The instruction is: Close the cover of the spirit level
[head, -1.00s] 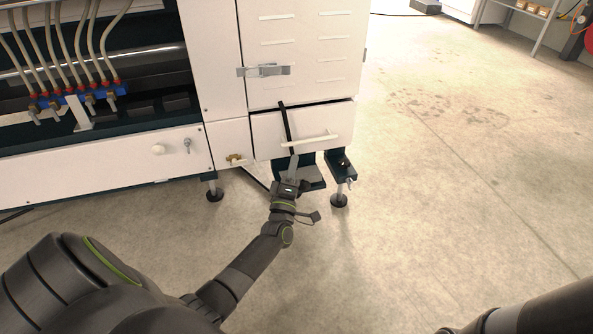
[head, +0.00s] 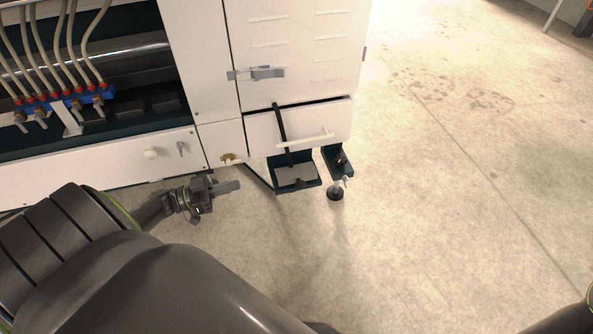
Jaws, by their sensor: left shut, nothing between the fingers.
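I cannot make out the spirit level or its cover for certain. A dark green bracket with a flat grey plate (head: 297,177) sits low under the white drawer front. A small brass-coloured fitting (head: 231,158) is on the white panel left of the drawer. My left gripper (head: 239,186) is shut and empty, a little below the brass fitting and left of the bracket, apart from both. My right gripper is out of view; only a dark bit of my arm shows at the lower right edge.
The white drawer front (head: 318,138) has a white bar handle and a black strap hanging over it. A metal latch (head: 257,73) sits above. A levelling foot (head: 336,192) stands right of the bracket. The concrete floor (head: 450,180) to the right is clear.

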